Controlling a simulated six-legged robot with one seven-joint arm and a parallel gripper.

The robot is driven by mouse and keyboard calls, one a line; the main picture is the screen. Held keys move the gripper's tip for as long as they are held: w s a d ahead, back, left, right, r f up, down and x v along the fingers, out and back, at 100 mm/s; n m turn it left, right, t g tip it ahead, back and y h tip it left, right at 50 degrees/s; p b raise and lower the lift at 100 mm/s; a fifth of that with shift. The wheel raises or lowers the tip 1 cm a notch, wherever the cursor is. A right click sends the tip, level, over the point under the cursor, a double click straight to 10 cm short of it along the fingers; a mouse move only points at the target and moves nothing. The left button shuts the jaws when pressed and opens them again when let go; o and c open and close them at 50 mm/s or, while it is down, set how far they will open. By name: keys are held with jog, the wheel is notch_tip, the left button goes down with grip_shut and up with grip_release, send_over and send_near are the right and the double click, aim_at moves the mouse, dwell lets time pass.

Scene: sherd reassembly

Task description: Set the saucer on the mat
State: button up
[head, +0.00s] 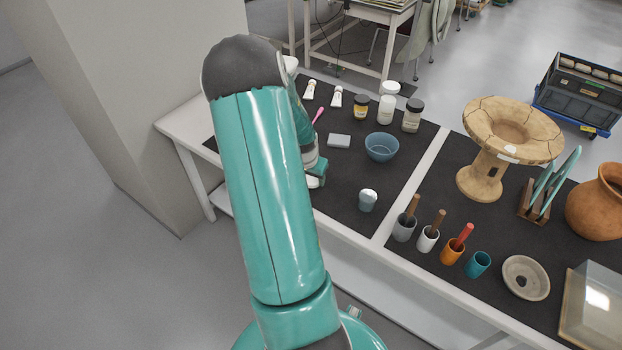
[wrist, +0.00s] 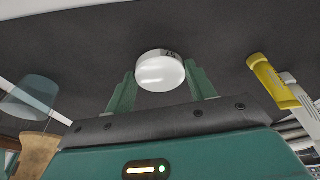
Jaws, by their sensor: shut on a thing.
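A small round white piece, which I take to be the saucer (wrist: 160,72), sits between the fingertips of my gripper (wrist: 162,88) in the wrist view. The fingers are shut on it, one at each side. In the head view my gripper (head: 318,172) is over the left part of the table, and a bit of the white saucer (head: 313,183) shows below it; the arm hides the rest. The dark mat (head: 345,178) covers this part of the table and fills the background of the wrist view (wrist: 235,35). I cannot tell whether the saucer touches the mat.
A blue bowl (head: 382,148), a grey block (head: 339,141) and a small pale cup (head: 368,201) stand right of my gripper. Jars (head: 387,108) and tubes (head: 337,97) stand behind. A second dark mat holds a cracked pedestal dish (head: 512,130) and several tool cups.

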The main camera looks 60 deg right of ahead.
jog(key=shift+f, duration=0.55)
jog(key=shift+f, duration=0.15)
jog(key=o, duration=1)
